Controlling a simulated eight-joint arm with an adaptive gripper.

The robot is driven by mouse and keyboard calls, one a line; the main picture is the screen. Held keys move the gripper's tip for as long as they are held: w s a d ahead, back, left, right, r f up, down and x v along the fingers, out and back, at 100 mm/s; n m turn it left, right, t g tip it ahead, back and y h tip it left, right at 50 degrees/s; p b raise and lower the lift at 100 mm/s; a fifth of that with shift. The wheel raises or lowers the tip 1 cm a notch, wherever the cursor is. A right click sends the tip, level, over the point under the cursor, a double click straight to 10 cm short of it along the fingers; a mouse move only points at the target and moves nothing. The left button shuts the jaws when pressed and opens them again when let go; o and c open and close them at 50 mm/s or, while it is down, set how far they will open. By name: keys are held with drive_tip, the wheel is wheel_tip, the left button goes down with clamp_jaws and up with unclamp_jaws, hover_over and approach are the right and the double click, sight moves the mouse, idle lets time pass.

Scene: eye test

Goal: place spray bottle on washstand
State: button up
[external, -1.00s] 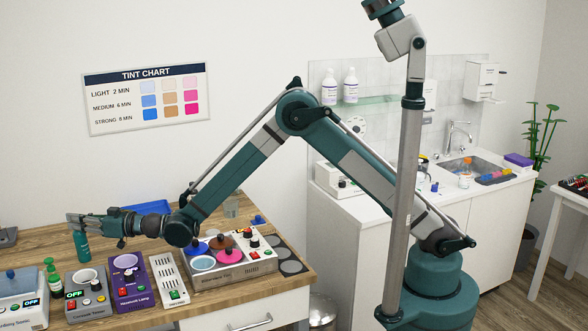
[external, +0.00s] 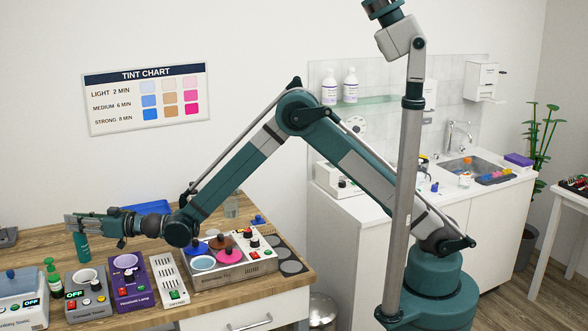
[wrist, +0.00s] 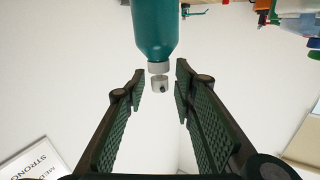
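The spray bottle appears to be the teal bottle (external: 82,248) standing on the wooden table at the left, its top hidden behind my gripper in the external view. In the wrist view the teal bottle (wrist: 155,28) shows inverted, with its pale neck and nozzle toward the gap between my fingers. My gripper (wrist: 160,72) is open, with clear space on both sides of the nozzle. My gripper (external: 72,222) is at the height of the bottle's top. The white washstand (external: 500,217) with sink and tap stands at the right, far from my gripper.
On the table near the bottle are a green bottle (external: 53,279), a purple device (external: 130,287), a white device (external: 169,279) and a tray with coloured pots (external: 232,270). The washstand holds a soap dispenser, a purple box (external: 519,160) and small items beside the sink (external: 473,168).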

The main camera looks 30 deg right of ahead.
drive_tip(key=p+v, duration=0.1)
drive_tip(key=v, duration=1.1)
idle(1.0)
